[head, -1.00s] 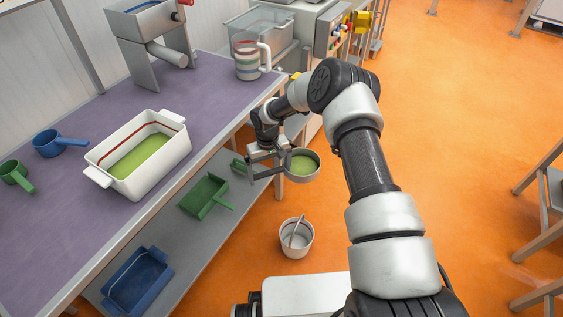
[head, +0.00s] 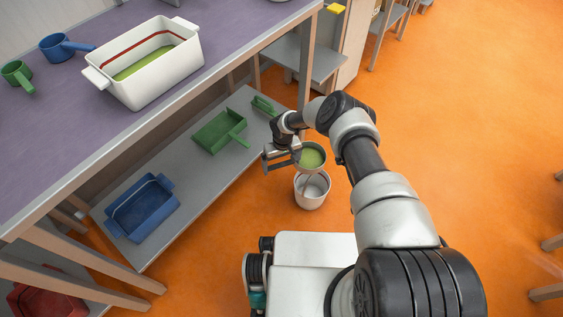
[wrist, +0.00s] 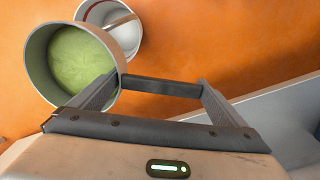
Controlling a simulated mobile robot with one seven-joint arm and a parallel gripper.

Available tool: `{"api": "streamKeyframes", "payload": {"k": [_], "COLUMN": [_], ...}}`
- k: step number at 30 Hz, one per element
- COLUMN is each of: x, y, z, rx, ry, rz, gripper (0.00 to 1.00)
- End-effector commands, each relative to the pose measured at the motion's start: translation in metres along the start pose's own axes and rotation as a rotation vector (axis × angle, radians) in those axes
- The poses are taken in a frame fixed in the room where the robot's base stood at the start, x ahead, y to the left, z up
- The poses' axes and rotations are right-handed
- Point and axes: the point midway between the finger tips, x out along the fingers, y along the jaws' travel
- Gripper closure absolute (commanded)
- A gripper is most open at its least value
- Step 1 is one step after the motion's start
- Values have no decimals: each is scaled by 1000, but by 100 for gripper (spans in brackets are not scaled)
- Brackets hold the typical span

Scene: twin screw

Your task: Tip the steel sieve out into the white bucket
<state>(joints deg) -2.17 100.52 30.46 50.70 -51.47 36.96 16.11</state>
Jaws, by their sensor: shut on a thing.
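The steel sieve (head: 312,157) is a round pan holding green contents. It is upright and held out to the right of my gripper (head: 285,158) in the head view.
A purple-topped table (head: 60,145) at the left carries a white tub (head: 150,88) with green contents and scoops. Open floor lies to the right.

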Motion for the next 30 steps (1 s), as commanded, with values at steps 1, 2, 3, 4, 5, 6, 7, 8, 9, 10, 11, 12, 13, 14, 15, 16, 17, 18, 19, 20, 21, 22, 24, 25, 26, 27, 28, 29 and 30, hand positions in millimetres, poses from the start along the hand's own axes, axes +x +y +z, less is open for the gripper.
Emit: {"api": "streamKeyframes", "payload": {"k": [1,2,3,4,5,6,7,8,9,10,11,12,13,14,15,16,17,18,19,20,21,22,24,25,26,27,28,29,30], "x": [-6,-8,-13,-14,-17,-20,-24,-27,-29,-32,-35,-39,-42,-44,-47,-50,-52,-56,-58,-60,-63,-66,-64,-65,-65,-66,-67,-68,-70], "y": [2,2,2,2,2,2,2,2,2,3,3,2,2,3,3,4,4,5,4,4,5,6,4,4,5,5,5,6,6], "z": [0,1,2,2,2,2,3,3,3,2,3,3,4,4,5,6,6,8,9,10,10,11,10,10,10,11,11,12,13], "rx": [1,0,2,1,2,1,2,2,2,2,2,2,2,1,0,-1,1,2,2,0,0,2,3,3,3,3,2,2,2], "ry": [19,31,51,66,82,103,119,135,155,173,188,208,224,242,266,283,299,320,336,354,377,394,391,392,394,399,405,412,423], "rz": [-11,-20,-34,-40,-48,-61,-71,-81,-91,-99,-109,-122,-133,-140,-151,-161,-172,-185,-197,-207,-220,-229,-229,-229,-231,-234,-237,-241,-247], "gripper": [24,24,24,24,24,24,24,24,24,24,24,24,24,24,24,24,24,24,24,24,24,24,24,24,24,24,24,24,24]}}
